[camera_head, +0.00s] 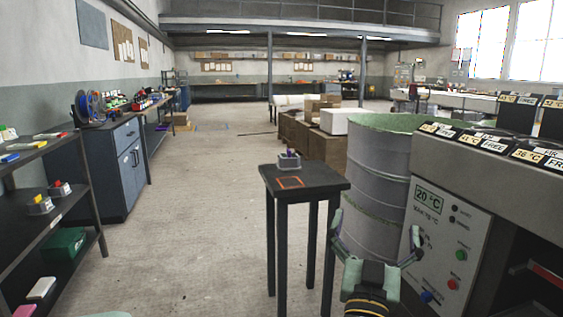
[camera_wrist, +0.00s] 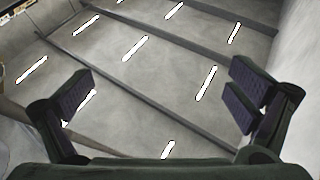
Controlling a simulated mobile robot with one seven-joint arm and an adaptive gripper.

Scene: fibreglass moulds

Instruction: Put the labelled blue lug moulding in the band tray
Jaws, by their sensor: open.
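Labelled stations (camera_head: 538,153) with temperature cards and FREE signs line the top of the grey unit at right; I cannot tell which is the band tray. My gripper (camera_head: 376,238) is open and empty, in front of the drum and right of the table. In the wrist view my gripper (camera_wrist: 160,95) shows spread fingers with only ceiling and lights beyond.
A grey drum (camera_head: 372,165) stands just right of the table. The grey unit (camera_head: 445,240) with a 20 °C display fills the right. A dark shelf (camera_head: 40,220) at left holds small yellow, red and other coloured pieces. The floor between is clear.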

